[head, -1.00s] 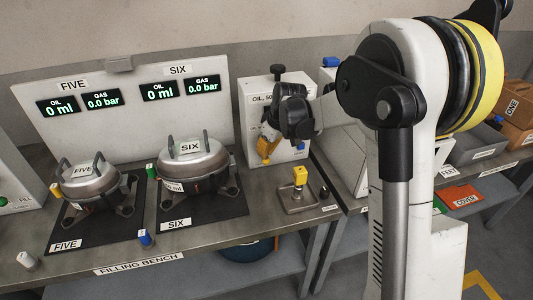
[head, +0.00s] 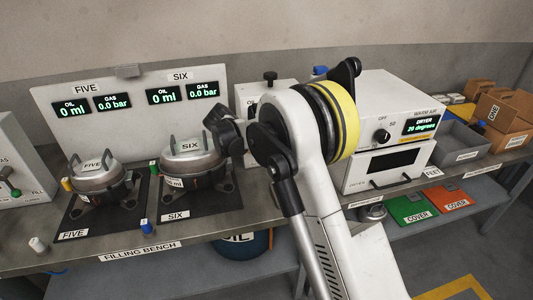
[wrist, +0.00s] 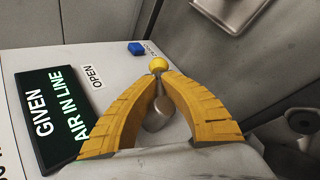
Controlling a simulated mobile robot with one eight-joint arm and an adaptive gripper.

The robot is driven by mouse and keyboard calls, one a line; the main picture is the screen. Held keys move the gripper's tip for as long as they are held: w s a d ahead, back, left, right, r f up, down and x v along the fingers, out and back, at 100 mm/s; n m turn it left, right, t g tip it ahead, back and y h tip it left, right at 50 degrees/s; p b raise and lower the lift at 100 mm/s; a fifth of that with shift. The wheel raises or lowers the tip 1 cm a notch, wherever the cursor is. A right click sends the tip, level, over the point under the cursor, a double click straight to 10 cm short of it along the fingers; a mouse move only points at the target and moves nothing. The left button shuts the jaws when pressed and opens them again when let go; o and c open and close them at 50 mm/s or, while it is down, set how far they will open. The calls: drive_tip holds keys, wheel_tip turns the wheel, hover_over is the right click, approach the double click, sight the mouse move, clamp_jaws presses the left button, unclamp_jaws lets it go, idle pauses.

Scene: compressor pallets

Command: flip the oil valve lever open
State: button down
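The white oil box (head: 281,88) stands at the back of the bench, right of the station SIX panel, mostly hidden behind my arm. In the wrist view, its white top (wrist: 165,57) carries a display reading GIVEN and AIR IN LINE, and an OPEN label (wrist: 92,76). A yellow ball knob (wrist: 159,64) sits just past my fingertips, and a grey metal lever-like part (wrist: 158,116) shows between the fingers. My gripper (wrist: 160,75) has its yellow fingers arched together, tips nearly meeting. Whether they touch the knob is unclear. The head view hides the fingers.
Compressors FIVE (head: 98,172) and SIX (head: 190,157) stand on dark mats left of my arm. A blue knob (wrist: 137,48) is beside the OPEN label. The dryer (head: 388,130) stands right of my arm, with trays and cardboard boxes (head: 505,115) beyond it.

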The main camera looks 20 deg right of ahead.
drive_tip(key=h, duration=0.1)
drive_tip(key=h+b, duration=0.1)
drive_tip(key=r+h+b, duration=0.1)
drive_tip(key=h, duration=0.1)
drive_tip(key=shift+w+d+n+t, duration=0.1)
drive_tip(key=shift+d+n+t, duration=0.2)
drive_tip(key=shift+n, duration=0.1)
drive_tip(key=shift+r+n+h+b, duration=0.2)
drive_tip(key=shift+r+h+b, duration=0.15)
drive_tip(key=shift+h, duration=0.35)
drive_tip(key=shift+r+n+h+b, duration=0.2)
drive_tip(key=shift+h+b, duration=0.2)
drive_tip(key=shift+h, duration=0.3)
drive_tip(key=shift+r+t, duration=0.1)
drive_tip(key=shift+t, duration=0.2)
drive_tip(key=c, duration=1.5)
unclamp_jaws()
drive_tip(key=shift+d, duration=0.1)
drive_tip(key=shift+c, duration=0.2)
drive_tip(key=v, duration=1.2)
